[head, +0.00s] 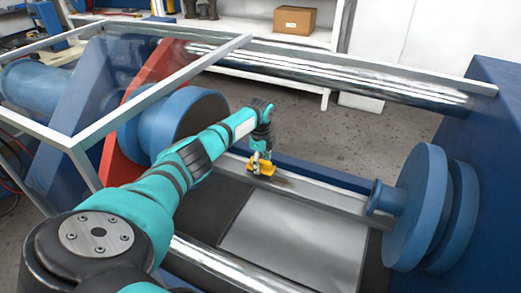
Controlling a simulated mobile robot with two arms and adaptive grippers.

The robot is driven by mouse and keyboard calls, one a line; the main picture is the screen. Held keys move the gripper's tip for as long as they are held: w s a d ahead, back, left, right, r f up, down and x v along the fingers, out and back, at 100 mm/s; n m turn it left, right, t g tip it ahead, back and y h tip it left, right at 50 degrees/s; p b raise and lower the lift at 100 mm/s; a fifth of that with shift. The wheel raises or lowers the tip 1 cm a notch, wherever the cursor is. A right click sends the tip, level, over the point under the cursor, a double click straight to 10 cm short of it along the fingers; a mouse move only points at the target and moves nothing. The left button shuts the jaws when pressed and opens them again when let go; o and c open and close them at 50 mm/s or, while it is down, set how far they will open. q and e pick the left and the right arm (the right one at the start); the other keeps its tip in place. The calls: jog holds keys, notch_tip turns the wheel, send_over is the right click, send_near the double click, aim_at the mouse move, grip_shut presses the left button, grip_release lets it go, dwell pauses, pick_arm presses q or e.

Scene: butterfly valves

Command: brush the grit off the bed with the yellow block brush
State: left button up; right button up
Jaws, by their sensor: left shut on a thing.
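The yellow block brush (265,169) is small in the head view, near the middle of the machine. My left gripper (259,164) points down and is shut on the brush, holding it at the bed (345,199), a long grey metal rail. The brush looks to be on or just above the bed's surface; I cannot tell which. A darker brownish patch of grit (287,182) shows on the bed just right of the brush. The gripper and arm hide part of the bed to the left. My right gripper is not in view.
Blue round flanges (418,215) stand at the right end, and a large blue cylinder (185,118) at the left. A polished bar (330,75) runs behind, another in front. A grey frame (150,90) crosses the upper left. A flat grey plate (295,240) lies before the bed.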

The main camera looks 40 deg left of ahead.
aim_at(274, 170)
pick_arm(q)
jog(key=shift+f+b, duration=0.5)
jog(key=shift+f, duration=0.2)
dwell(0.4)
jog(key=shift+d, duration=0.1)
